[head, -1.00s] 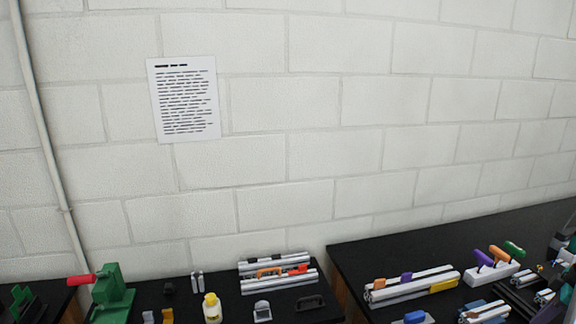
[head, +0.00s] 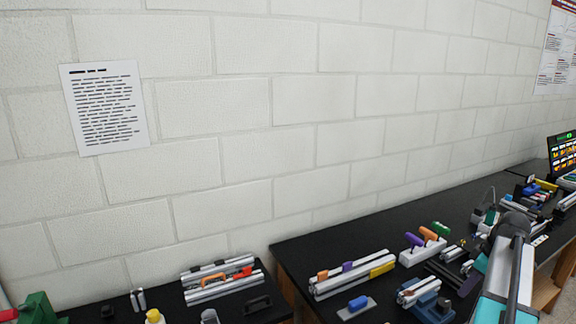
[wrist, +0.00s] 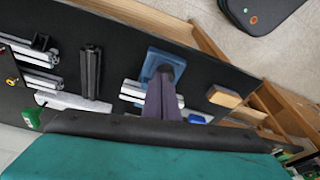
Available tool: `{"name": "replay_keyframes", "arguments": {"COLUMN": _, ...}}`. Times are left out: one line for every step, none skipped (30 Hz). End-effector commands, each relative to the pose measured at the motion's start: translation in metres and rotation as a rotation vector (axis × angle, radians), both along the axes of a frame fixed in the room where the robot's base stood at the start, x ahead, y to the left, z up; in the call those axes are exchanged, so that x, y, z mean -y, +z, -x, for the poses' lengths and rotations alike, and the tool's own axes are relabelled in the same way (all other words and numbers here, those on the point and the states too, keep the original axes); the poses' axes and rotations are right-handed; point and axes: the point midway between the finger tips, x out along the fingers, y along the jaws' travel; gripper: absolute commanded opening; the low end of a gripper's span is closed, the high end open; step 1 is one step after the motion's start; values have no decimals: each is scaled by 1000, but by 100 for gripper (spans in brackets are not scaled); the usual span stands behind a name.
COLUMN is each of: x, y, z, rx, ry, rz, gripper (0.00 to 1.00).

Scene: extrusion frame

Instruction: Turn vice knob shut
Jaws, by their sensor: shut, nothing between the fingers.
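A blue vice-like fixture (head: 432,306) sits near the front edge of the right bench in the head view, with silver profile pieces at it. The blue fixture also shows in the wrist view (wrist: 165,60), partly hidden behind my gripper (wrist: 162,78). My gripper's dark fingers are shut with nothing between them. They overlap the fixture in the picture; I cannot tell whether they touch it. I cannot make out the knob clearly.
Silver profiles (head: 350,274) with coloured clamps lie on the right bench, beside a white rack (head: 422,250) of coloured-handled tools. A blue-topped block (head: 357,304) lies left of the fixture. A green device (head: 38,308) stands on the left bench. A tan block (wrist: 224,97) shows in the wrist view.

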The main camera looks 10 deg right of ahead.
Motion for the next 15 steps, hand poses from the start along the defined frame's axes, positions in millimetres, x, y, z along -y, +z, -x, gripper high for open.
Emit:
{"name": "replay_keyframes", "arguments": {"x": -4, "y": 1, "z": 3, "rx": 0, "ry": -45, "rz": 0, "gripper": 0}}
{"name": "replay_keyframes", "arguments": {"x": -5, "y": 2, "z": 4, "rx": 1, "ry": -74, "rz": 1, "gripper": 0}}
{"name": "replay_keyframes", "arguments": {"x": -6, "y": 2, "z": 5, "rx": 2, "ry": -111, "rz": 1, "gripper": 0}}
{"name": "replay_keyframes", "arguments": {"x": -8, "y": 3, "z": 6, "rx": 3, "ry": -136, "rz": 2, "gripper": 0}}
{"name": "replay_keyframes", "arguments": {"x": -10, "y": 4, "z": 7, "rx": 4, "ry": -161, "rz": 2, "gripper": 0}}
{"name": "replay_keyframes", "arguments": {"x": -12, "y": 5, "z": 8, "rx": 7, "ry": -192, "rz": 3, "gripper": 0}}
{"name": "replay_keyframes", "arguments": {"x": -13, "y": 6, "z": 9, "rx": 7, "ry": -206, "rz": 5, "gripper": 0}}
{"name": "replay_keyframes", "arguments": {"x": -15, "y": 7, "z": 10, "rx": 9, "ry": -216, "rz": 6, "gripper": 0}}
{"name": "replay_keyframes", "arguments": {"x": -16, "y": 8, "z": 11, "rx": 9, "ry": -229, "rz": 8, "gripper": 0}}
{"name": "replay_keyframes", "arguments": {"x": -18, "y": 9, "z": 12, "rx": 10, "ry": -228, "rz": 9, "gripper": 0}}
{"name": "replay_keyframes", "arguments": {"x": -19, "y": 10, "z": 12, "rx": 9, "ry": -226, "rz": 10, "gripper": 0}}
{"name": "replay_keyframes", "arguments": {"x": -20, "y": 11, "z": 12, "rx": 10, "ry": -225, "rz": 11, "gripper": 0}}
{"name": "replay_keyframes", "arguments": {"x": -20, "y": 12, "z": 11, "rx": 10, "ry": -224, "rz": 10, "gripper": 0}}
{"name": "replay_keyframes", "arguments": {"x": -20, "y": 12, "z": 11, "rx": 10, "ry": -223, "rz": 10, "gripper": 0}}
{"name": "replay_keyframes", "arguments": {"x": -20, "y": 13, "z": 11, "rx": 10, "ry": -222, "rz": 10, "gripper": 0}}
